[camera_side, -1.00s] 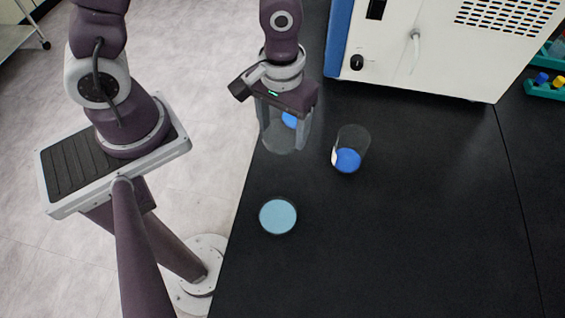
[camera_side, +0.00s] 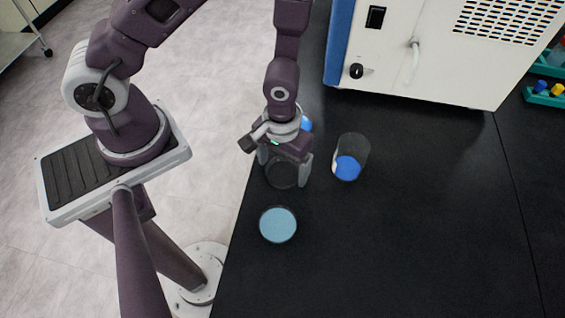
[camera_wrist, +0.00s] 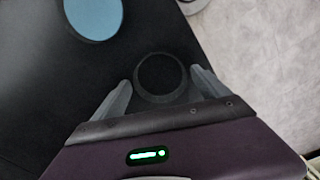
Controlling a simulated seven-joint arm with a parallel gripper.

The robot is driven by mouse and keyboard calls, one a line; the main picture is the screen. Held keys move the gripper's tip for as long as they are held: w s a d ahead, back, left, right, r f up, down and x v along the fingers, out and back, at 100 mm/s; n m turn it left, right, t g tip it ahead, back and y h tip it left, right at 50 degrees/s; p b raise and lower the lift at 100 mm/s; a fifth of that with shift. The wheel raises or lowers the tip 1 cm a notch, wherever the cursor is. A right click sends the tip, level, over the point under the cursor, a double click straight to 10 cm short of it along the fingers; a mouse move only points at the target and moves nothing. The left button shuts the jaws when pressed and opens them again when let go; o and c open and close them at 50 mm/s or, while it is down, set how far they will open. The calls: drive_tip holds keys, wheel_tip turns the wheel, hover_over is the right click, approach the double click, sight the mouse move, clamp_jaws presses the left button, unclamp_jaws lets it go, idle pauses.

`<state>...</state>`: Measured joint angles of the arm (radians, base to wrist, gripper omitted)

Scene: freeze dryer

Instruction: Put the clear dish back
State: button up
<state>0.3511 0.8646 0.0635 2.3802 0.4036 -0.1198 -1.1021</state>
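The clear dish (camera_side: 283,181) is a see-through round vessel on the left side of the black bench. My gripper (camera_side: 284,162) has a finger on either side of it and appears shut on it. In the wrist view the dish (camera_wrist: 160,77) shows as a dark ring between the fingertips of my gripper (camera_wrist: 162,82). Its upper part is hidden by the gripper in the side view. I cannot tell whether its base touches the bench.
A round dish with light blue contents (camera_side: 278,224) stands nearer the camera. A clear beaker with blue contents (camera_side: 348,168) stands to the right. The white freeze dryer (camera_side: 430,55) stands at the back.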

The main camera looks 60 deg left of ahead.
wheel_tip(320, 180, up, 12)
wheel_tip(320, 180, up, 9)
drive_tip(key=m+t, duration=0.1)
drive_tip(key=t, duration=0.1)
hover_over(282, 173)
drive_tip(key=a, duration=0.3)
drive_tip(key=s+a+r+m+t, duration=0.3)
drive_tip(key=s+r, duration=0.5)
drive_tip(key=r, duration=0.3)
drive_tip(key=shift+s+a+t, duration=0.3)
drive_tip(key=shift+s+a, duration=0.1)
drive_tip(key=shift+a, duration=0.1)
